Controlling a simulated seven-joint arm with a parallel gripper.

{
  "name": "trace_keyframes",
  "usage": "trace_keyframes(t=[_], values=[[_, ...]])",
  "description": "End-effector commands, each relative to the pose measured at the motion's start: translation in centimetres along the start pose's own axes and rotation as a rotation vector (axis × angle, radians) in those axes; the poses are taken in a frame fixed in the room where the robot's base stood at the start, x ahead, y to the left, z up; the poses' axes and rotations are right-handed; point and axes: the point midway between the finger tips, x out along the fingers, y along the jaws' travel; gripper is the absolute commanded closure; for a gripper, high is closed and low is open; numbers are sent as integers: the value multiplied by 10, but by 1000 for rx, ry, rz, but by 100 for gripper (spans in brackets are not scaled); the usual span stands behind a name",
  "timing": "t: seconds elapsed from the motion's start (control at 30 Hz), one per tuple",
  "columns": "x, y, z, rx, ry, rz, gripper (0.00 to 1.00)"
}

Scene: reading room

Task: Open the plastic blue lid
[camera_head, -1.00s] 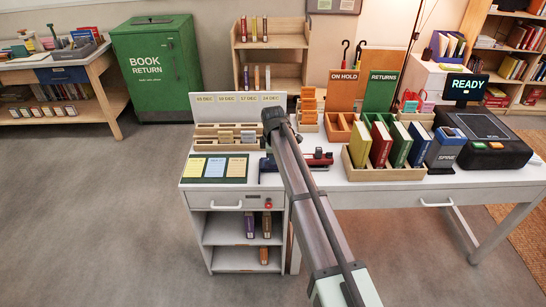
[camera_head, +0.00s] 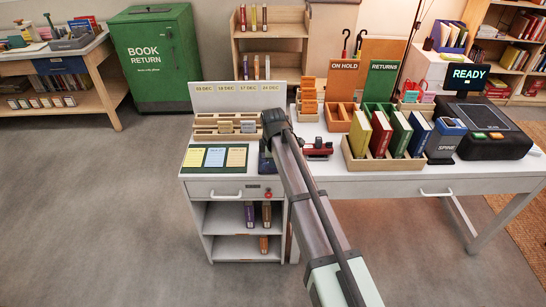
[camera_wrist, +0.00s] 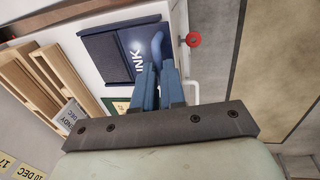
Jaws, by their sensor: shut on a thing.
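The dark blue ink pad case (camera_wrist: 101,60) lies on the white desk top in the wrist view. Its blue lid (camera_wrist: 133,42) carries white letters reading INK. A lighter blue curved tab (camera_wrist: 157,44) rises at its edge. My gripper (camera_wrist: 160,72) is shut on this tab, one finger on either side. The lid looks flat, but I cannot tell whether it is slightly raised. In the head view a sliver of the case (camera_head: 265,166) shows left of my arm, which hides the gripper tips.
A card panel (camera_head: 215,158) and wooden date trays (camera_head: 205,136) stand left of the case. A red stamp (camera_head: 318,149) and a book crate (camera_head: 385,165) stand to the right. A red knob (camera_wrist: 193,39) and white drawer handle (camera_head: 213,195) are on the cabinet front.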

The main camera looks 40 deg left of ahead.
Motion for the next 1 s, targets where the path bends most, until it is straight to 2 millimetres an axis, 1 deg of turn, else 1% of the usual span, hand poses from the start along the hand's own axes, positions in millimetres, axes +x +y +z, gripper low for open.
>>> trace_keyframes(t=[0.03, 0.07, 0.1, 0.3, 0.33, 0.57, 0.67, 0.77, 0.87, 1.0], values=[[0, 0, 0, 0, 0, 0, 100], [0, 0, 0, 0, 0, 1, 89], [0, 0, 0, 0, 0, 1, 85], [0, 0, 0, 0, 0, 1, 66], [0, 0, 0, 0, 0, 1, 64], [0, 0, 0, 0, 0, 1, 64], [-4, 0, 0, 0, 0, 1, 64], [-14, 0, 0, 0, 0, 2, 64], [-30, 0, 0, 0, 1, 3, 64], [-56, 0, 0, 0, 1, 3, 64]])
